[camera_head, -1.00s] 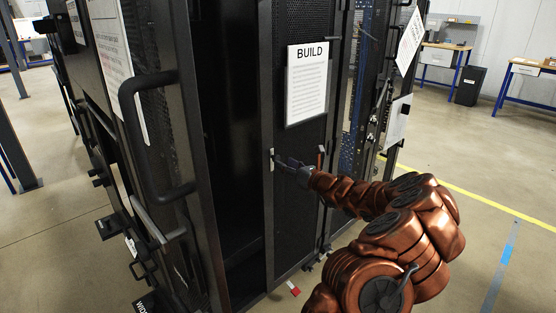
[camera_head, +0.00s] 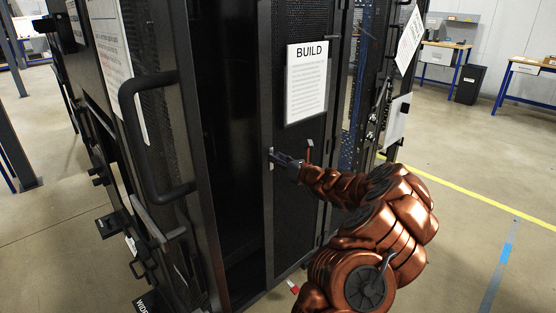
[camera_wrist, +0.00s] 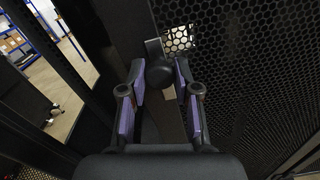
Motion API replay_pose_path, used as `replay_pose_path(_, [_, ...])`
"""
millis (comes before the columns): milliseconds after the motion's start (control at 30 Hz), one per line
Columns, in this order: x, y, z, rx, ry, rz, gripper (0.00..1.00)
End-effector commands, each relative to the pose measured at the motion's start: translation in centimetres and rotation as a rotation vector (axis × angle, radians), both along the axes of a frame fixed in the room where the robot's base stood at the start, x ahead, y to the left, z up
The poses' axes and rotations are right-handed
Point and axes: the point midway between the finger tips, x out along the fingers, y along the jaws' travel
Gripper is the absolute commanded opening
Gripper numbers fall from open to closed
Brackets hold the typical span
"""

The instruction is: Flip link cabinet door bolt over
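The cabinet door (camera_head: 292,190) is a black perforated panel with a white BUILD sheet on it. A small dark bolt or latch with a round knob (camera_wrist: 165,74) sits on the door's left edge in the wrist view. In the head view, a small light-coloured latch part (camera_head: 271,158) shows at that edge, partly hidden by my gripper. My gripper (camera_head: 277,158) is at the latch. In the wrist view, my gripper (camera_wrist: 158,100) is open, its purple-padded fingers on either side of the knob. I cannot tell whether a finger touches it.
A dark opening (camera_head: 235,180) lies left of the door. A large black handle (camera_head: 150,140) stands out on the frame at left. Open floor (camera_head: 480,150) with a yellow line lies to the right, with workbenches (camera_head: 444,60) at the back.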

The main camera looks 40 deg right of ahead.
Motion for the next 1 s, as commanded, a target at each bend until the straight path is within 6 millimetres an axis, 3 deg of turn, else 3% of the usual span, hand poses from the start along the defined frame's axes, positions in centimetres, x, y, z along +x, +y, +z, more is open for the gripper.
replay_pose_path(267, [0.0,0.0,0.0,0.0,0.0,0.0,0.0])
replay_pose_path(667, [0.0,0.0,0.1,0.0,0.0,0.0,0.0])
replay_pose_path(1000, [0.0,0.0,3.6,-0.003,0.0,-0.001,0.0])
